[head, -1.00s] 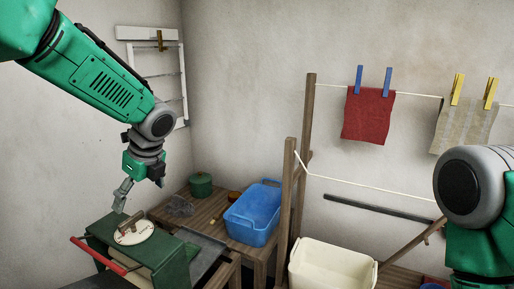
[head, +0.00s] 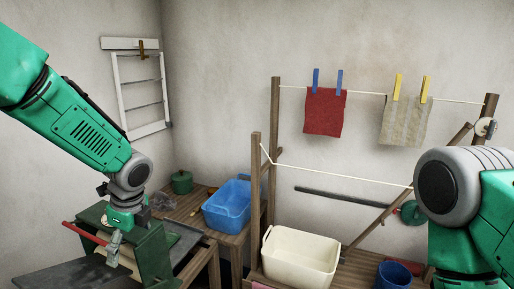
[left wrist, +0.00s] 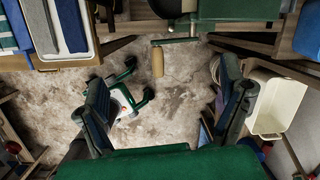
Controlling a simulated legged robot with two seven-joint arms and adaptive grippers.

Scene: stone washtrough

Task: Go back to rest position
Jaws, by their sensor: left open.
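My left gripper (head: 114,247) hangs from the left arm at the lower left of the head view, in front of a green box-like device (head: 152,255) with a red handle (head: 84,233). In the left wrist view its two fingers (left wrist: 166,100) are spread wide apart, with nothing held between them. A wooden crank handle (left wrist: 157,62) shows beyond the fingertips, apart from them. Whether the gripper touches the green device is unclear. My right arm comes in at the right edge of the head view, but its gripper is out of frame.
A blue basin (head: 228,206) and green pot (head: 181,182) stand on a wooden table. A cream tub (head: 300,258) stands nearer, beside wooden posts. A red cloth (head: 324,112) and striped cloth (head: 405,121) hang pegged to a line. A blue bucket (head: 393,275) is at lower right.

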